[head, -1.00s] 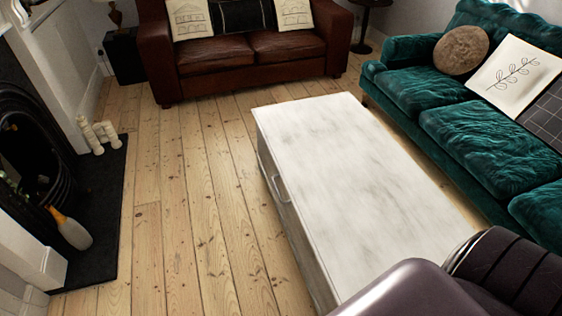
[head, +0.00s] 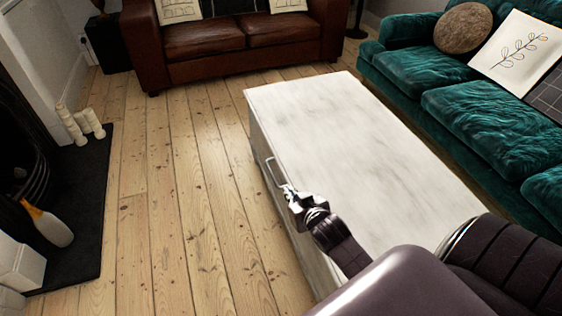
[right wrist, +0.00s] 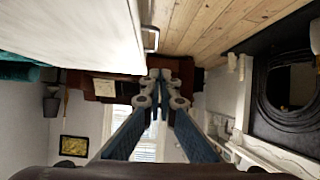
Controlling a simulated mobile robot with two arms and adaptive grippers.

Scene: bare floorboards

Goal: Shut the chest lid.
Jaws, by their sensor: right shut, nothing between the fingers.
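The chest (head: 345,135) is a long, whitewashed wooden box standing on the floorboards. Its lid lies flat across the top, and I see no open gap along the edge. A metal handle (head: 272,172) sits on its left side, just below the top edge. My right gripper (head: 287,190) is shut and empty, beside that left side close to the handle; I cannot tell whether it touches it. In the right wrist view, my shut fingers (right wrist: 160,76) point away from the camera, with the handle (right wrist: 151,39) just beyond them. My left gripper is not in view.
A brown leather sofa (head: 210,40) stands behind the chest and a green velvet sofa (head: 480,115) along its right. A fireplace with a dark hearth (head: 85,200) is at the left. Bare floorboards (head: 180,200) lie clear between hearth and chest.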

